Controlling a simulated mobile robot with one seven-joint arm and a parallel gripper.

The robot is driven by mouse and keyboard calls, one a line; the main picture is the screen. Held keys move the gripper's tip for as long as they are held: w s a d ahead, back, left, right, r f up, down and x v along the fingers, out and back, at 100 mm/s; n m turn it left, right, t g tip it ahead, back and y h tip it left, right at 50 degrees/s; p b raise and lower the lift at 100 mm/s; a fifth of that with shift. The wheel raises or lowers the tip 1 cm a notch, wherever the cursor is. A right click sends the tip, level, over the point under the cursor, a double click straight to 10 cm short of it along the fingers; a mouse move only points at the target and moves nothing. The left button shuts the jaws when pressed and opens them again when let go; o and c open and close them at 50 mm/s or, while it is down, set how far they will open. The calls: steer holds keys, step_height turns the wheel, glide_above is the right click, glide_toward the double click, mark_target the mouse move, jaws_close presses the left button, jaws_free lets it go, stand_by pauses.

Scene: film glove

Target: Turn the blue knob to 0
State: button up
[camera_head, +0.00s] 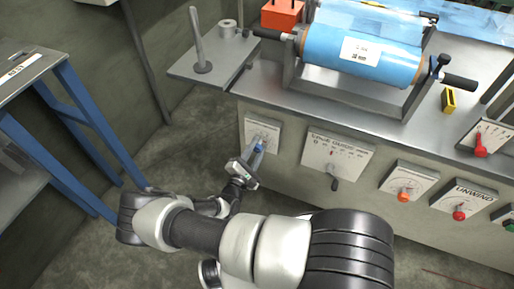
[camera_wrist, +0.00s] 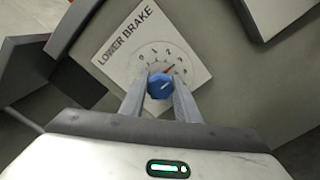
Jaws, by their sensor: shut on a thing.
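The blue knob (camera_wrist: 160,87) sits at the middle of a white dial plate (camera_wrist: 120,62) lettered LOWER BRAKE. A small red pointer shows beside it and points up and to the right, toward the higher digits; the exact digit is too small to read for sure. My gripper (camera_wrist: 161,82) has one finger on each side of the knob and is shut on it. In the head view, my gripper (camera_head: 254,155) reaches the leftmost plate (camera_head: 263,126) on the machine front, with a bit of blue showing between the fingers.
To the right on the same front are a lever gauge plate (camera_head: 338,153), an orange knob (camera_head: 404,196) and a red knob (camera_head: 459,215). A blue film roll (camera_head: 362,55) lies above on the machine top. A blue-legged table (camera_head: 88,125) stands left, with open floor between.

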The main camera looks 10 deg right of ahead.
steer(key=n, duration=0.4)
steer(key=shift+n+p, duration=0.3)
steer(key=n, duration=0.4)
steer(key=shift+n, duration=0.3)
steer(key=n, duration=0.4)
steer(key=shift+n+b, duration=0.3)
steer(key=shift+n, duration=1.9)
steer(key=o, duration=1)
steer(key=shift+o, duration=0.2)
steer(key=p+v, duration=0.2)
steer(key=v, duration=1.5)
steer(key=shift+s+p, duration=0.2)
steer(key=shift+p, duration=0.1)
